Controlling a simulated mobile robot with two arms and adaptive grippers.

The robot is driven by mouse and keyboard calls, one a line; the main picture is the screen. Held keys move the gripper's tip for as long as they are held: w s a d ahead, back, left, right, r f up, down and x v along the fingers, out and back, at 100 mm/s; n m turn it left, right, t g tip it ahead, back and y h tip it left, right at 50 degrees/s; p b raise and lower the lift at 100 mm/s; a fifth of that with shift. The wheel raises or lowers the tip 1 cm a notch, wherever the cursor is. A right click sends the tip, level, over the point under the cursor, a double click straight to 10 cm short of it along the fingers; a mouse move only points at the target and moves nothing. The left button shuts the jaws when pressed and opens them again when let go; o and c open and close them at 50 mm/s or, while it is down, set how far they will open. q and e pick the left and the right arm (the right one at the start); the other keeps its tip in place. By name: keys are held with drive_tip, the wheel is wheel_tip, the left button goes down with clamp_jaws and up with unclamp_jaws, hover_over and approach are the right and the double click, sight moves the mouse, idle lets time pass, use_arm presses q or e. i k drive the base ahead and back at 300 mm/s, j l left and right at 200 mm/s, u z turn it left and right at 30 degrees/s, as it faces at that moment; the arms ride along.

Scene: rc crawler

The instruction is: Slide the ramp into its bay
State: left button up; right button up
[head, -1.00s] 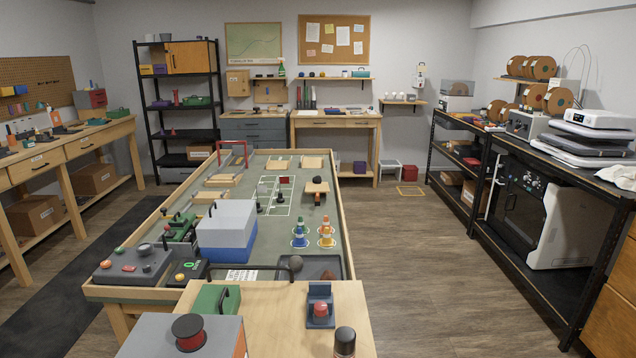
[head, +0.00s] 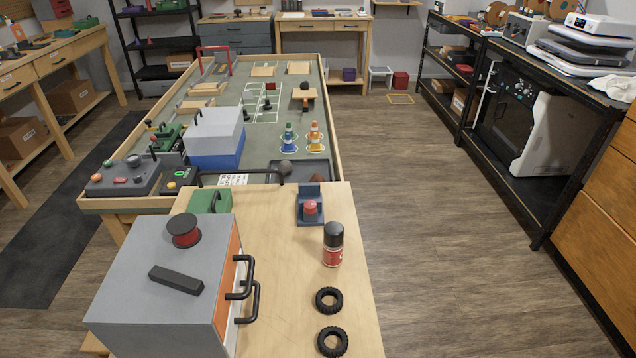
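Several light wooden pieces lie on the green-topped course table. One (head: 263,71) and another (head: 298,68) are flat near the far end. Two more, a wooden piece (head: 207,89) and a stepped one (head: 193,105), lie along the left side. Neither of my grippers is in view.
A grey-and-blue box (head: 216,160) stands on the course table (head: 340,150), hiding part of it. Blue and orange cones (head: 314,137) stand at right. The near bench (head: 290,245) holds a grey cabinet (head: 165,285), spray can (head: 333,245) and tyres (head: 330,300). Floor at right is clear.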

sight(293, 68)
drive_tip(key=z, duration=0.4)
drive_tip(key=l+z, duration=0.15)
drive_tip(key=z, duration=0.3)
drive_tip(key=l+z, duration=0.1)
drive_tip(key=z, duration=0.75)
drive_tip(key=i+l, duration=0.2)
drive_tip(key=l, duration=0.15)
drive_tip(key=i+l+u, duration=0.1)
drive_tip(key=l, duration=0.25)
drive_tip(key=i+l, duration=0.3)
drive_tip(key=i+l+u, duration=0.1)
drive_tip(key=l, duration=0.4)
drive_tip(key=i+u, duration=0.5)
drive_tip(key=i+l+u, duration=0.3)
drive_tip(key=i+u, duration=0.15)
drive_tip(key=i, duration=0.15)
drive_tip(key=i+j+u, duration=0.15)
drive_tip(key=i+u, duration=0.15)
drive_tip(key=i, duration=0.65)
drive_tip(key=i+l+u, duration=0.1)
drive_tip(key=i+u, duration=0.15)
drive_tip(key=i, duration=0.75)
drive_tip(key=i+u, duration=0.1)
drive_tip(key=i, duration=0.55)
drive_tip(key=i+l, duration=0.1)
drive_tip(key=i, duration=0.55)
drive_tip(key=i+l+u, duration=0.15)
drive_tip(key=i, duration=0.5)
